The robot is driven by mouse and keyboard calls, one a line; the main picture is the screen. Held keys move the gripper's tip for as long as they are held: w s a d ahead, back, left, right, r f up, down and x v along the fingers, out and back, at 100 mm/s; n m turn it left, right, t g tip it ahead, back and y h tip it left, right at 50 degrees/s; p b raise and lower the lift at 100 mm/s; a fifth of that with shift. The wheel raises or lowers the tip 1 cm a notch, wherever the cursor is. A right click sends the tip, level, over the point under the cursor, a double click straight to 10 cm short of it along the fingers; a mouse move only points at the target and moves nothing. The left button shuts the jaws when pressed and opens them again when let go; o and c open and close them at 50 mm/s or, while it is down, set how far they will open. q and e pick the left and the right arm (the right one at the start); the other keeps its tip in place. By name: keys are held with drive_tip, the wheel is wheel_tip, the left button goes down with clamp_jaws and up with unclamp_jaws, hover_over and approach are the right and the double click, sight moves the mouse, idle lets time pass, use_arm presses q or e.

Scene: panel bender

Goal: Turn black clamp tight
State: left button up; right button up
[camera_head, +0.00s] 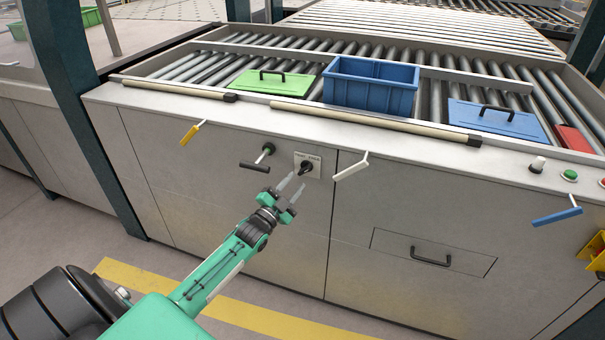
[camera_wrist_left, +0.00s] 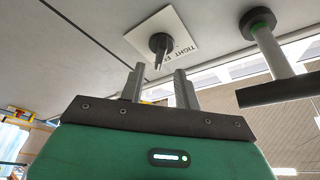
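A black knob (camera_head: 306,168) sits on a pale square plate (camera_head: 314,158) on the machine's front panel. In the wrist view the knob (camera_wrist_left: 159,43) has a pointer that hangs toward my fingers, and the plate reads "TIGHT" beside it; the rest of the lettering is partly hidden. My left gripper (camera_head: 292,187) is just below and left of the knob. Its two fingers are apart with nothing between them, and the wrist view shows the gripper (camera_wrist_left: 158,75) facing the knob with a small gap. My right gripper is not in view.
A black T-handle (camera_head: 254,166) with a green collar is left of the plate. A white lever (camera_head: 351,166) is right of it and a yellow lever (camera_head: 191,132) farther left. A blue lever (camera_head: 557,216) is far right. A black drawer handle (camera_head: 430,257) is low on the panel.

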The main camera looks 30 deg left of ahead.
sight(303, 173)
use_arm(q)
drive_tip(key=shift+x, duration=2.45)
clamp_jaws()
